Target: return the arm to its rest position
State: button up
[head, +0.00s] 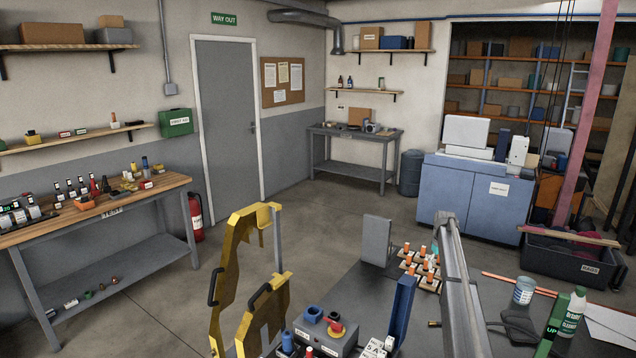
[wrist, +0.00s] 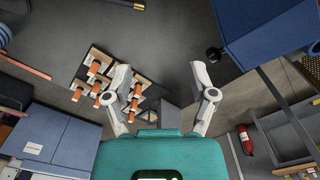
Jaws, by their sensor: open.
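My gripper (wrist: 163,82) shows in the wrist view with its two pale grey fingers spread wide apart. Nothing is between the fingertips. Its teal body fills the bottom middle of that view. Beyond and to the left of the left finger are wooden blocks with orange-topped pieces (wrist: 97,69), standing on the dark bench. In the head view, a long grey link (head: 458,285), which looks like my arm, rises from the bottom edge beside the same orange-topped pieces (head: 407,247). The gripper's fingers cannot be made out in the head view.
A yellow frame (head: 222,290) stands left of the dark bench (head: 365,292). A blue upright (head: 402,308) and a grey box with a red button (head: 326,338) are near its front. A cup (head: 523,291) and a green bottle (head: 572,312) stand at right. The floor behind is clear.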

jog(key=s+a+f+b, duration=0.3)
jog(key=s+a, duration=0.6)
jog(key=s, duration=0.7)
jog(key=s+a+f+m+b, duration=0.1)
jog(key=s+a+f+b, duration=0.2)
jog(key=s+a, duration=0.7)
jog(key=s+a+f+m+b, duration=0.1)
jog(key=s+a+f+b, duration=0.3)
jog(key=s, duration=2)
jog(key=a, duration=0.5)
jog(key=shift+a, duration=0.3)
jog(key=shift+w, duration=0.1)
jog(key=shift+c, duration=1.1)
